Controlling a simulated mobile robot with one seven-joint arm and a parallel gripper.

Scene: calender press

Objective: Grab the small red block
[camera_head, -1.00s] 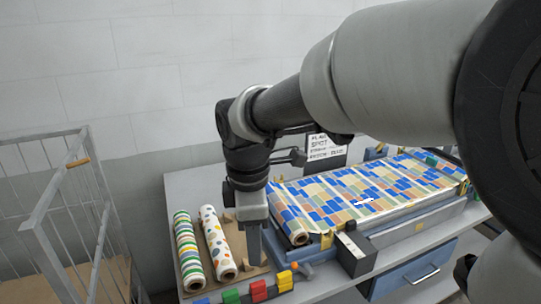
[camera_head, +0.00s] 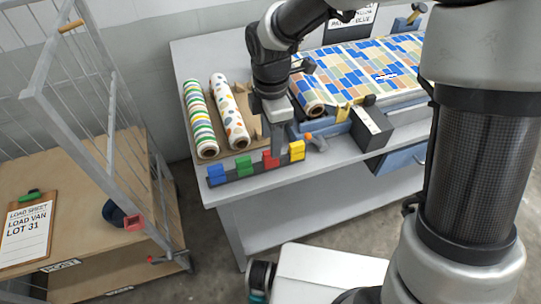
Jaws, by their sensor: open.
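The small red block (camera_head: 271,159) sits in a dark rack (camera_head: 230,180) along the table's front edge. It stands between a green block (camera_head: 244,164) on its left and a yellow block (camera_head: 297,150) on its right. My gripper (camera_head: 279,150) points down just behind and slightly right of the red block, with its fingertips close to it. The gripper is open and holds nothing that I can see. Its fingers overlap in this view, so I cannot tell whether they touch the block.
A blue block (camera_head: 216,174) ends the rack. A striped roll (camera_head: 201,118) and a spotted roll (camera_head: 229,112) lie behind it. The press bed (camera_head: 375,70) with patterned sheet is right. A wire-sided cart (camera_head: 95,190) with a clipboard (camera_head: 27,230) stands left.

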